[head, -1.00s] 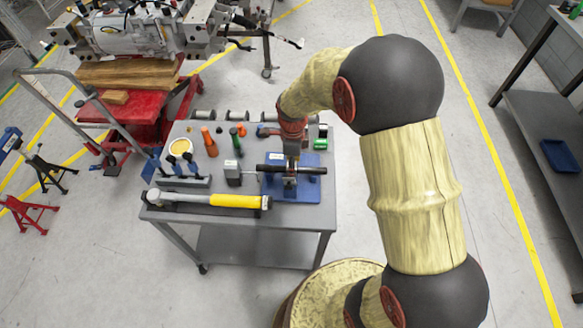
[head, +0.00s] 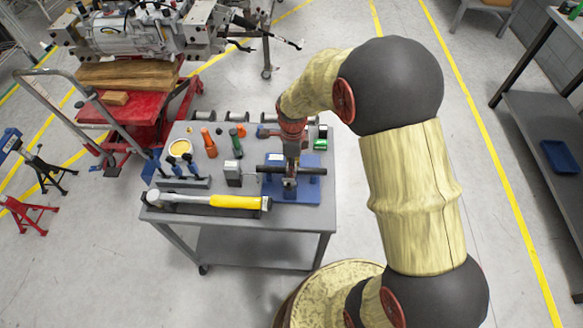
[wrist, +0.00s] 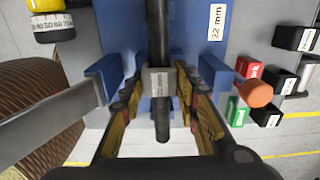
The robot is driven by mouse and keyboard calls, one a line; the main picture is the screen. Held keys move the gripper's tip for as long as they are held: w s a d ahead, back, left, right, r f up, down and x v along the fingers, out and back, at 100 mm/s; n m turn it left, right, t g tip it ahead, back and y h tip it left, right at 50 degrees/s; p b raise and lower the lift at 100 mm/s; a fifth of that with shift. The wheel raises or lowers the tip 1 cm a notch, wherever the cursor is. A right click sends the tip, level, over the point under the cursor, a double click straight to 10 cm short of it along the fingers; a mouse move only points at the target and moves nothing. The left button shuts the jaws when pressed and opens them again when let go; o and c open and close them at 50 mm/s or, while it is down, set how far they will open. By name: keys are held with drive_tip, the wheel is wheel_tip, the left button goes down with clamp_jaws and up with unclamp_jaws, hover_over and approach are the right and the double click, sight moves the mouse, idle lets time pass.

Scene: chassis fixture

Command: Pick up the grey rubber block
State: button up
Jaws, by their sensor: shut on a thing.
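A small grey block (wrist: 156,81) with a pale printed label sits at the black rod (wrist: 156,35) in the wrist view. I cannot tell whether it is around the rod or resting on it. My gripper (wrist: 157,92) is shut on the block, one finger at each side. In the head view my gripper (head: 290,184) is low over the blue fixture plate (head: 310,192), at the middle of the black rod (head: 312,171). The block is too small and covered to make out there.
The fixture stands on a grey table (head: 222,152). A hammer (head: 225,201) with a yellow handle lies along its near edge. Orange and green items and several dark cylinders stand toward the back.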

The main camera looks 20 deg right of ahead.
drive_tip(key=shift+r, duration=0.1)
drive_tip(key=shift+r+p, duration=0.35)
drive_tip(key=shift+r, duration=0.25)
wheel_tip(320, 180, up, 2)
drive_tip(key=shift+d+r+p, duration=0.1)
drive_tip(key=shift+r+p, duration=0.15)
drive_tip(key=shift+p, duration=0.3)
drive_tip(key=s+d+r+p, duration=0.1)
drive_tip(key=s+d+r, duration=0.2)
drive_tip(key=s, duration=0.3)
drive_tip(key=s+d+r+p, duration=0.2)
drive_tip(key=s+d+r, duration=0.1)
drive_tip(key=s+r, duration=0.3)
drive_tip(key=shift+d, duration=0.35)
drive_tip(key=shift+s, duration=0.1)
